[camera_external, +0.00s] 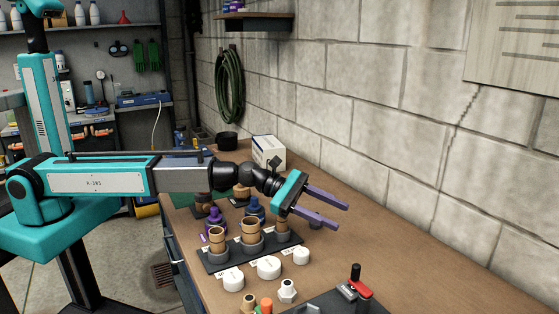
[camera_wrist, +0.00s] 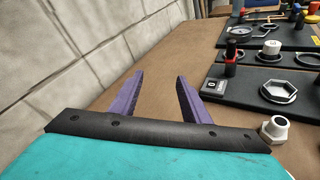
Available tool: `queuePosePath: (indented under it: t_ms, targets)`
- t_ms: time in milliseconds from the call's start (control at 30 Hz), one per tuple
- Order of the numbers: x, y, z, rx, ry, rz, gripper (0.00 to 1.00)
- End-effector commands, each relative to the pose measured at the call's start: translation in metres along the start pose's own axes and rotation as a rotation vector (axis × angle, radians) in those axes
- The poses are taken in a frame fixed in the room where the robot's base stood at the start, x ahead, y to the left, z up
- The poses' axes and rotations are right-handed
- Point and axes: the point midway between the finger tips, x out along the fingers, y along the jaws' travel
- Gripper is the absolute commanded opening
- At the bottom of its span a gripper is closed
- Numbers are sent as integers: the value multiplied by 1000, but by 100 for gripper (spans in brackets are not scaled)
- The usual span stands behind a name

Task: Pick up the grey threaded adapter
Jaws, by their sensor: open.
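The grey threaded adapter (camera_external: 287,290) is a small pale fitting with a hex collar, standing on the brown bench near the white caps. It also shows in the wrist view (camera_wrist: 274,130) at the lower right, beside the corner of my gripper's mount. My gripper (camera_external: 340,216) is open and empty, held above the bench behind the adapter and to its right in the external view. Its two purple fingers (camera_wrist: 160,76) point ahead over bare bench in the wrist view, with the adapter outside them on the right.
A dark rack (camera_external: 220,262) holds several brown cylinders. White caps (camera_external: 268,267) stand in front of it. A dark board (camera_wrist: 255,102) with a hex ring, a round part and a red-handled tool lies right of my fingers. The block wall (camera_wrist: 50,60) runs along the left; bench beside it is clear.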

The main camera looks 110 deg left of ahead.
Motion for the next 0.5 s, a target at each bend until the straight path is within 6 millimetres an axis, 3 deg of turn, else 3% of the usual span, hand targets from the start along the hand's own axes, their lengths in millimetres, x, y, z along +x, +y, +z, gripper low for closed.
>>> queuePosePath:
  t_ms: [33, 200, 500]
  targets:
    - [-11, 14, -9, -31, 15, -5, 43]
    - [-42, 46, -42, -141, 56, -37, 43]
    - [-101, 91, -90, -325, 115, -84, 43]
